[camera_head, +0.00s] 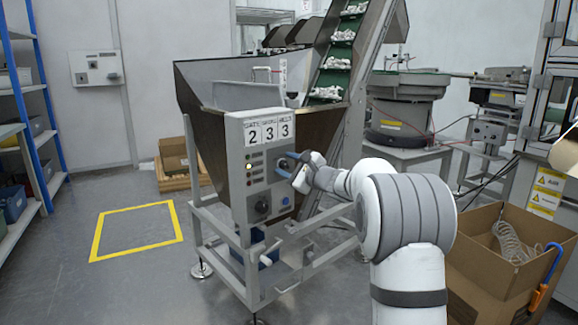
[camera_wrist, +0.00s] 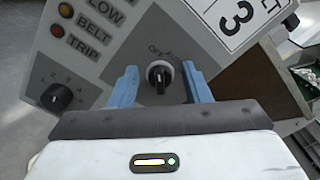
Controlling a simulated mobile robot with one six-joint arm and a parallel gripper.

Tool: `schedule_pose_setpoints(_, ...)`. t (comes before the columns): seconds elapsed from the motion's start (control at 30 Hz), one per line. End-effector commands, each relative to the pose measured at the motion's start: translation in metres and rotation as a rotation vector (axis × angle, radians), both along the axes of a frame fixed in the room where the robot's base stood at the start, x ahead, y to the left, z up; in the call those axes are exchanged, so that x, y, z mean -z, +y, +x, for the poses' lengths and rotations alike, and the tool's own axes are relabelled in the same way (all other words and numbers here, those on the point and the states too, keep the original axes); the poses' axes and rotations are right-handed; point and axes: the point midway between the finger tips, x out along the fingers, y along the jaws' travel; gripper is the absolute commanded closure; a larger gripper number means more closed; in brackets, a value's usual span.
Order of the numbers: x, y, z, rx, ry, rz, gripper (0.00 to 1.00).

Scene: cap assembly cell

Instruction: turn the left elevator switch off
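The grey control panel (camera_head: 268,160) is on the front of the hopper with the conveyor elevator. In the wrist view, a black rotary switch (camera_wrist: 160,76) with a pale ring sits on this panel, with "OFF" lettered at its upper left. Its grip ridge looks roughly upright in the picture; I cannot tell which setting it is on. My gripper (camera_head: 290,168) is at the panel's right side in the head view. In the wrist view, the blue fingers of my gripper (camera_wrist: 160,69) are open, one on each side of the switch, with gaps to it.
A cardboard box (camera_head: 490,265) stands at the right. The yellow-taped floor square (camera_head: 137,229) is empty.

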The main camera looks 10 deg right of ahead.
Motion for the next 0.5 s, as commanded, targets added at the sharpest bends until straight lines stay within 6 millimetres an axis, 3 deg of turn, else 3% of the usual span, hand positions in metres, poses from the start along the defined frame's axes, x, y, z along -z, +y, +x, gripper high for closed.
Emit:
schedule_pose_setpoints(0.3,-0.001,-0.001,-0.003,-0.002,-0.001,0.000,0.54)
schedule_pose_setpoints(0.5,-0.003,-0.017,-0.028,0.001,0.001,0.000,0.54)
